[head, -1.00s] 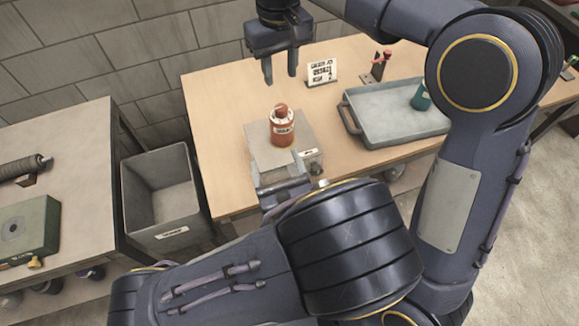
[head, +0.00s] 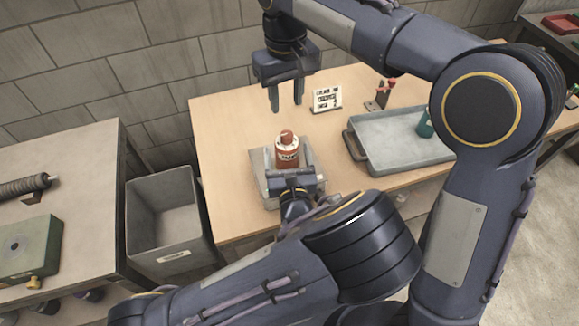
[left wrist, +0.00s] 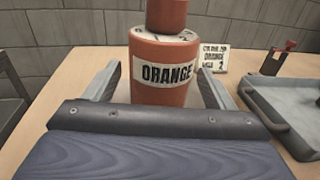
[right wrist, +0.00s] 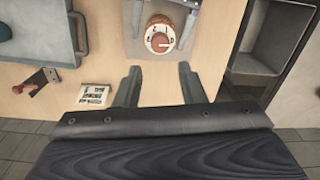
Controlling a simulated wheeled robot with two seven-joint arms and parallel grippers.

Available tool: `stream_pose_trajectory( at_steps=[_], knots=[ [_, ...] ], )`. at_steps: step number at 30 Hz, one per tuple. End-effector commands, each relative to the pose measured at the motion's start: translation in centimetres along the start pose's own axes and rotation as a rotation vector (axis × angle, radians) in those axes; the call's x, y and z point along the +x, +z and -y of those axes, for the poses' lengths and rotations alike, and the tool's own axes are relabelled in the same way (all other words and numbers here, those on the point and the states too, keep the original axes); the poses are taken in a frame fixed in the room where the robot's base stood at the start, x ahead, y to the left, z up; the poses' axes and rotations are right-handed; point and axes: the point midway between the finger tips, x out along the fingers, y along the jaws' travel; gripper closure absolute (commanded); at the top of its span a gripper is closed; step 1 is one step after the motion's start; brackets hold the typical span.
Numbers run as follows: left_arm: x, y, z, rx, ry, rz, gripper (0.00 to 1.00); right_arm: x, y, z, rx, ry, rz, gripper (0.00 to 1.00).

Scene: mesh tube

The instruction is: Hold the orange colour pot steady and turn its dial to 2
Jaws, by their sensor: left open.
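The orange colour pot (head: 287,157), labelled ORANGE in the left wrist view (left wrist: 165,72), stands upright on a grey plate (head: 262,188). Its round orange-red dial (head: 287,137) sits on a white ring with dark marks. In the right wrist view the dial (right wrist: 160,41) has a pale pointer toward the right; the number it points at is too small to read. My left gripper (head: 289,172) is open, low at the pot's near side, one finger on each side of the pot. My right gripper (head: 286,106) is open and empty, pointing down, above and behind the pot.
A card (left wrist: 214,58) with COLOUR ORANGE and a 2 stands behind the pot on the wooden table (head: 225,125). A grey tray (head: 390,150) holding a teal cup (head: 425,125) is to the right, with a red-handled tool (head: 382,92) behind. A grey bin (head: 165,215) stands left.

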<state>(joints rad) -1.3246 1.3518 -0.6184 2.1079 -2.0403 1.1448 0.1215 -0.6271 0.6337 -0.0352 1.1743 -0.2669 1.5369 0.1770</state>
Motion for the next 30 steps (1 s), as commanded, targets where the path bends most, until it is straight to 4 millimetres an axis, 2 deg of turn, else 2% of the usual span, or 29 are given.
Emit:
stream_pose_trajectory(
  at_steps=[11,23,26,30],
  knots=[
    [0.63,-0.03,-0.06,0.0,0.001,-0.001,0.23,0.0,0.0,0.0,0.0,0.0,0.0,0.64],
    [0.6,-0.01,-0.05,0.0,0.001,-0.001,0.74,0.0,0.0,0.0,0.0,0.0,0.0,0.64],
    [0.6,-0.01,-0.05,0.0,0.001,-0.001,0.75,-0.02,0.0,0.0,0.01,0.0,0.0,0.52],
    [0.6,0.0,-0.05,0.0,0.001,-0.001,0.75,-0.24,-0.01,0.0,0.131,0.001,0.0,0.52]
  ],
)
